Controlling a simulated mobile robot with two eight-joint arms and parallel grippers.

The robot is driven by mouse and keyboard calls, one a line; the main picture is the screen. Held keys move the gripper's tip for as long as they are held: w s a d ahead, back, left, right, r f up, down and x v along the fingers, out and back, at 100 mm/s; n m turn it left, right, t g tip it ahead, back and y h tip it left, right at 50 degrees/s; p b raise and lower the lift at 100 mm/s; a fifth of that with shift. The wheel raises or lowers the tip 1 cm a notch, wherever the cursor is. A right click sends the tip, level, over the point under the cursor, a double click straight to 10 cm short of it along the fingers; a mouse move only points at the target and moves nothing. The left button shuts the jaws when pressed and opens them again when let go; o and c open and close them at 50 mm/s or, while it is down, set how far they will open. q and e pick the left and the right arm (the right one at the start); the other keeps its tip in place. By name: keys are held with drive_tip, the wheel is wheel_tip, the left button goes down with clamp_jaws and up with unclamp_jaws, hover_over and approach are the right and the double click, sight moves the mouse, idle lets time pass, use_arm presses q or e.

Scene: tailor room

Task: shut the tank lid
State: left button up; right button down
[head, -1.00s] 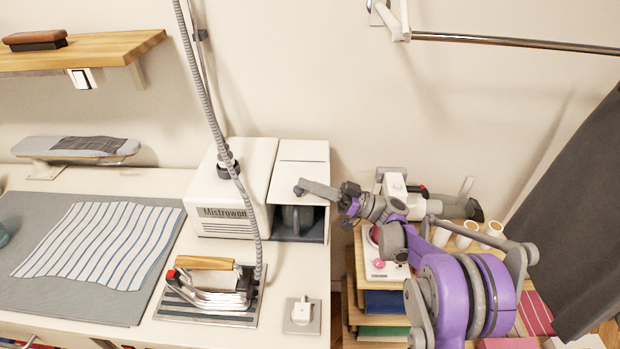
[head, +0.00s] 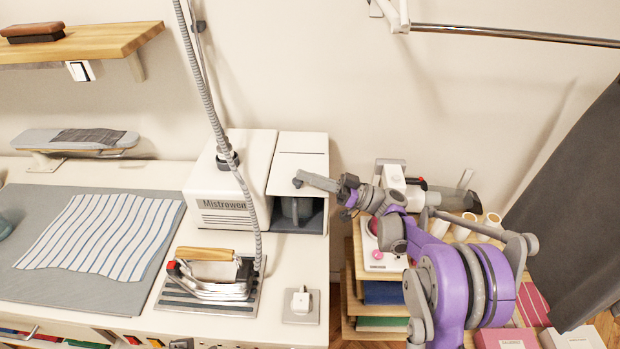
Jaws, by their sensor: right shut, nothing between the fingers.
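The white steam station (head: 232,180), marked Mistrowen, stands at the right end of the worktop. Its right-hand part is a white housing with a flat white panel (head: 301,142), which I take to be the tank lid; its exact angle is hard to tell. Below it is a dark open recess with a grey tank (head: 304,208) inside. My right gripper (head: 298,181) reaches in from the right. Its fingers are shut and empty, in front of the white panel just above the recess. I cannot tell whether they touch it. My left gripper is out of view.
An iron (head: 212,275) rests on its plate left of the gripper, its grey hose rising past the station. A white switch (head: 300,303) sits at the worktop's right edge. A shelf unit (head: 352,300) with a sewing machine (head: 392,195) and white spools stands under my right arm.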

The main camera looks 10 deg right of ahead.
wheel_tip(320, 180, up, 3)
drive_tip(key=shift+r+p, duration=0.15)
drive_tip(key=shift+p, duration=0.35)
drive_tip(key=f+b+v, duration=0.1)
drive_tip(key=b+v, duration=0.1)
drive_tip(key=v, duration=0.7)
drive_tip(key=s+a+f+m+g+h, duration=0.1)
drive_tip(key=s+a+f+m+h, duration=0.3)
drive_tip(key=s+a+m+h, duration=0.45)
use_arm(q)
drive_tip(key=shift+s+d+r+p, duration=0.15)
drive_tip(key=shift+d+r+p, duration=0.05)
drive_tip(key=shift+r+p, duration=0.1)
use_arm(e)
drive_tip(key=s+d+f+m+h, duration=0.1)
drive_tip(key=s+d+f+h, duration=0.2)
drive_tip(key=s, duration=0.4)
drive_tip(key=s+d+f+m+h, duration=0.2)
drive_tip(key=s+d+f+h, duration=0.1)
drive_tip(key=s+h, duration=0.2)
drive_tip(key=s+d+f+m+h, duration=0.1)
drive_tip(key=s+d+f+h, duration=0.2)
drive_tip(key=s, duration=0.6)
drive_tip(key=shift+d+f+t+h, duration=0.35)
drive_tip(key=shift+f+t+h, duration=0.1)
drive_tip(key=shift+h, duration=0.4)
drive_tip(key=shift+w, duration=0.1)
